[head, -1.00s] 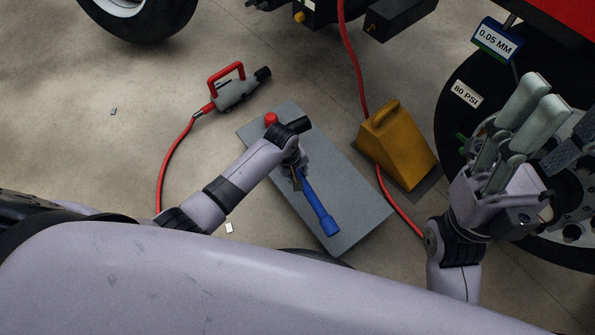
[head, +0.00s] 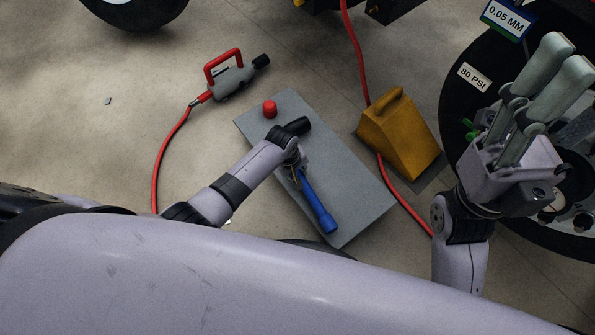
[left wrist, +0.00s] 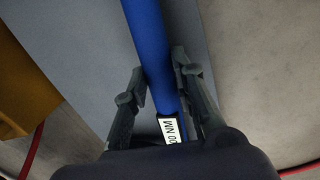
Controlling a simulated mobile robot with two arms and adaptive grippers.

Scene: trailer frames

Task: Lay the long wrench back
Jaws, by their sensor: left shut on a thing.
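The long wrench (head: 314,202) has a blue shaft and a blue head over the lower part of the grey mat (head: 352,205). A black end (head: 294,127) shows past my wrist. My left gripper (head: 296,174) is shut on the shaft. In the left wrist view the blue shaft (left wrist: 148,45) runs between the two fingertips (left wrist: 162,82), with a white label ending in "0 NM" below them. I cannot tell whether the wrench touches the mat. My right gripper (head: 562,68) is raised at the right, its fingers apart and empty.
A red cylindrical piece (head: 270,109) stands on the mat's upper left. A grey tool with a red handle (head: 232,80) and red hose lies left of the mat. A yellow chock (head: 400,140) stands to the right, near a large wheel (head: 462,125).

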